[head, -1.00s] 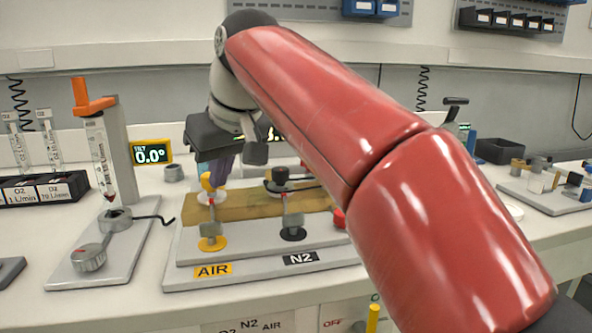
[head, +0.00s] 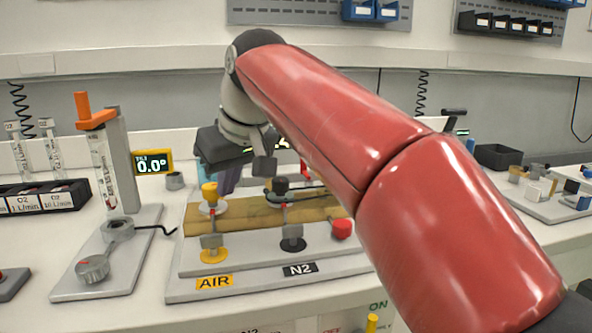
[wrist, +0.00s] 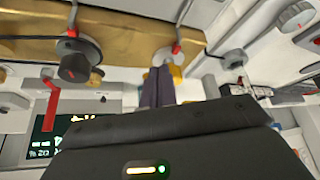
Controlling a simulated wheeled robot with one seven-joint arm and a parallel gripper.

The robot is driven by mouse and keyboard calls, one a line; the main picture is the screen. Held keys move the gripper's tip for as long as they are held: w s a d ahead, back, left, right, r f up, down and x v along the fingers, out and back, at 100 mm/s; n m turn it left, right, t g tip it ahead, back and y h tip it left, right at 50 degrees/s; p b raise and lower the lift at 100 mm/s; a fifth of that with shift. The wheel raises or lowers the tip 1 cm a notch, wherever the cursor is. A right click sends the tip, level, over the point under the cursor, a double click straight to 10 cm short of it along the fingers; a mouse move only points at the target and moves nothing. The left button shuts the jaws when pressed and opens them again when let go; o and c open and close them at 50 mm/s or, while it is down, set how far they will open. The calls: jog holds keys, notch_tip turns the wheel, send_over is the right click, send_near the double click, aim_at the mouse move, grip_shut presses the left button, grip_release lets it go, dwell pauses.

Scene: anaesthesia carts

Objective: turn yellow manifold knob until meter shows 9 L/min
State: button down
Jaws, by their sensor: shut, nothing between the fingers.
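The yellow manifold knob (head: 209,192) stands above the AIR label on the brass-coloured manifold block (head: 255,210). In the wrist view, part of a yellow knob (wrist: 176,73) shows beside and behind my fingertips. My gripper (head: 227,180) has dark purple fingers just right of and behind the yellow knob. In the wrist view my gripper (wrist: 158,72) has its fingers together, with nothing seen between them. I cannot tell whether they touch the knob. A dark display with green digits (wrist: 45,150) is partly covered by my gripper body; its reading is not clear.
A black knob (head: 281,187) stands at the N2 position, with a red knob (head: 342,229) to its right. A glass flow tube (head: 104,170) with an orange top stands left. A tilt display (head: 153,162) reads 0.0°.

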dwell(0.3)
jog(key=shift+s+d, duration=0.2)
jog(key=shift+d, duration=0.05)
notch_tip(320, 180, up, 6)
jog(key=shift+p, duration=0.3)
